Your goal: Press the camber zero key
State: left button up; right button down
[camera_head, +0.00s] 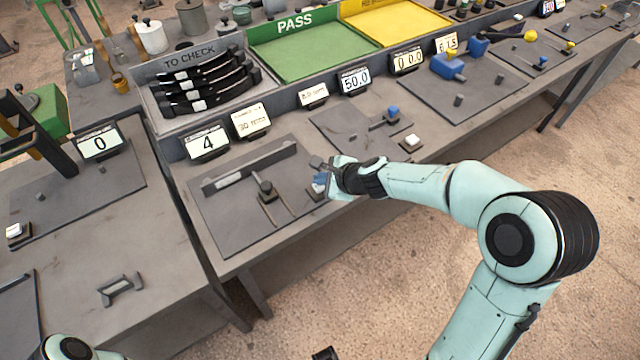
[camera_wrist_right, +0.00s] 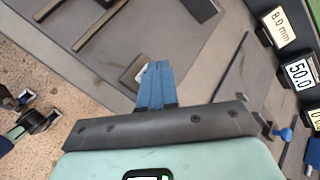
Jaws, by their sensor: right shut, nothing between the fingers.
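My right gripper (camera_head: 322,184) is shut and empty, low over the right edge of a grey gauge plate (camera_head: 235,222) on the bench. The plate carries a long bar and a post, and a display reading 4 (camera_head: 207,142) stands behind it. In the right wrist view, the blue fingertips (camera_wrist_right: 155,84) are together at a small pale key (camera_wrist_right: 137,72) on the plate. The fingers partly cover the key, and I cannot tell whether they touch it or press it.
Another white key (camera_head: 411,141) sits on the plate to the right, and one (camera_head: 17,232) on the left bench. The TO CHECK tray (camera_head: 152,104) holds several dark springs. A green PASS tray (camera_head: 310,57) and yellow tray (camera_head: 392,27) stand behind the displays.

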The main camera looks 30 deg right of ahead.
aim_at(323, 187)
pick_arm(q)
jog(key=shift+s+f+b, duration=0.15)
jog(key=shift+f+b, duration=0.15)
jog(key=shift+f, duration=0.05)
pick_arm(e)
jog(key=shift+f, duration=0.4)
pick_arm(q)
jog(key=shift+r, duration=0.15)
pick_arm(e)
jog(key=shift+r, duration=0.15)
pick_arm(q)
jog(key=shift+w+r+p, duration=0.4)
jog(key=shift+r+p, duration=0.35)
jog(key=shift+p, duration=0.1)
pick_arm(e)
jog(key=shift+r, duration=0.8)
jog(key=shift+r+p, duration=0.4)
jog(key=shift+r, duration=0.1)
notch_tip(323, 187, up, 4)
jog(key=p, duration=0.3)
jog(key=shift+r, duration=0.1)
pick_arm(q)
jog(key=w+r, duration=0.2)
jog(key=r, duration=0.1)
jog(key=w+r, duration=0.1)
jog(key=r, duration=0.1)
jog(key=shift+s, duration=0.15)
